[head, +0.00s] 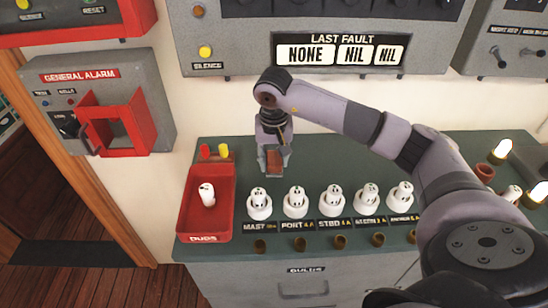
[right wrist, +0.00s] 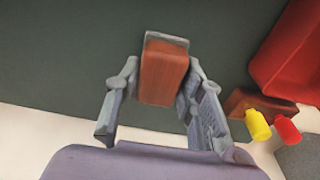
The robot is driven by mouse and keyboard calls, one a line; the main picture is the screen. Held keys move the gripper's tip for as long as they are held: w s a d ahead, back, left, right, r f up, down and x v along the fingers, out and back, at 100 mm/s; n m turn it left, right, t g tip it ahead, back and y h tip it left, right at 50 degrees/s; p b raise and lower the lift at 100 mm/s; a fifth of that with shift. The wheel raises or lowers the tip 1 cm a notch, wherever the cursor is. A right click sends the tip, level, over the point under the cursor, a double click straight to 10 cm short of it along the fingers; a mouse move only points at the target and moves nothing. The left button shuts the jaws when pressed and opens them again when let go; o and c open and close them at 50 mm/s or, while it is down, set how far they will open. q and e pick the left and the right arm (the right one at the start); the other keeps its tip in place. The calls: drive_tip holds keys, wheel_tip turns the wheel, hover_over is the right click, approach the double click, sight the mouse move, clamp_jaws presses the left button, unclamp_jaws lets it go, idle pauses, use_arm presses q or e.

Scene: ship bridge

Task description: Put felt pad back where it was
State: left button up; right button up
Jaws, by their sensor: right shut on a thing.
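My right gripper (head: 272,168) is over the dark green counter top (head: 325,160), behind the row of white bulbs. It is shut on a reddish-brown block with a grey edge, which looks like the felt pad (head: 274,158). In the right wrist view the pad (right wrist: 163,76) sits between the two fingers of the gripper (right wrist: 161,88), with plain green counter beyond it. I cannot tell whether the pad touches the counter. My left gripper is not in view.
A red DUDS tray (head: 188,232) holding a white bulb (head: 207,195) stands left. Behind it a small brown holder carries red (head: 205,151) and yellow (head: 223,150) pieces. White bulbs (head: 295,200) in sockets line the front. Lit lamps (head: 501,150) stand right. Green counter around the gripper is clear.

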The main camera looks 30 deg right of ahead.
sight(274, 161)
drive_tip(key=shift+f, duration=0.3)
drive_tip(key=shift+f, duration=0.1)
drive_tip(key=o, duration=0.6)
drive_tip(key=shift+f, duration=0.1)
drive_tip(key=o, duration=0.5)
drive_tip(key=shift+r, duration=0.7)
wheel_tip(274, 161, up, 11)
drive_tip(key=s+b, duration=0.1)
drive_tip(key=b, duration=0.1)
drive_tip(key=shift+a, duration=0.4)
